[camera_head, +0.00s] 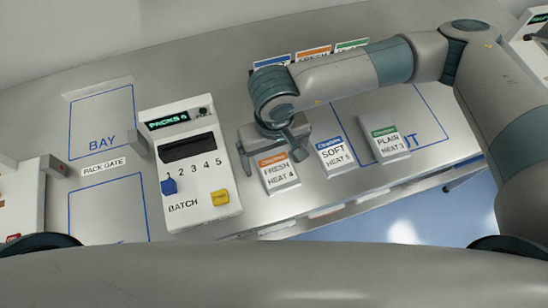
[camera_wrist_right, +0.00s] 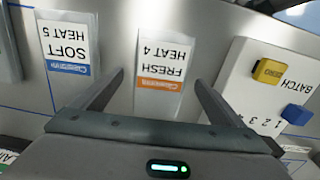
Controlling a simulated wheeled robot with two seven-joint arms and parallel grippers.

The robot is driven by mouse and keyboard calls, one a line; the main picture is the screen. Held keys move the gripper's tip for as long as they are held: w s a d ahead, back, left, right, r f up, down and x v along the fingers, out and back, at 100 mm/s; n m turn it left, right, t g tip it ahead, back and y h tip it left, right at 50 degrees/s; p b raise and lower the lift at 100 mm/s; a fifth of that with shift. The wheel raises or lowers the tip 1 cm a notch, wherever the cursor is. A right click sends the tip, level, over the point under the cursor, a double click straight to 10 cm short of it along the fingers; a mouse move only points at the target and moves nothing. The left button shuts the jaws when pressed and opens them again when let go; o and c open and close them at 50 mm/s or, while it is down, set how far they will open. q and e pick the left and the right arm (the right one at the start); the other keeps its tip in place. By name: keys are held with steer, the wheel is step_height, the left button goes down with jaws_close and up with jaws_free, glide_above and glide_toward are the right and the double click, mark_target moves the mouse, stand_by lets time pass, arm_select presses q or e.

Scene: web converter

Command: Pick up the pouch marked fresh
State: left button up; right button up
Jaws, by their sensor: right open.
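The pouch marked FRESH HEAT 4 (camera_head: 280,173), white with an orange band, lies flat on the grey counter. In the right wrist view the same pouch (camera_wrist_right: 162,70) appears upside down, ahead of and between the two fingers. My right gripper (camera_head: 270,155) hangs at the pouch's far end in the head view. Its jaws are open in the wrist view (camera_wrist_right: 160,92), one finger on each side of the pouch's line, with nothing held. I cannot tell the exact height above the pouch. My left gripper does not show.
The SOFT pouch (camera_head: 337,157) and PLAIN pouch (camera_head: 391,144) lie to the right of the fresh one. A white batch machine (camera_head: 205,210) with blue and yellow buttons stands to the left. The counter's front edge is close below the pouches. A bare marked BAY area (camera_head: 103,120) is farther left.

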steer(key=shift+f, duration=0.5)
steer(key=c, duration=1.2)
steer(key=shift+c, duration=0.2)
steer(key=shift+r, duration=0.1)
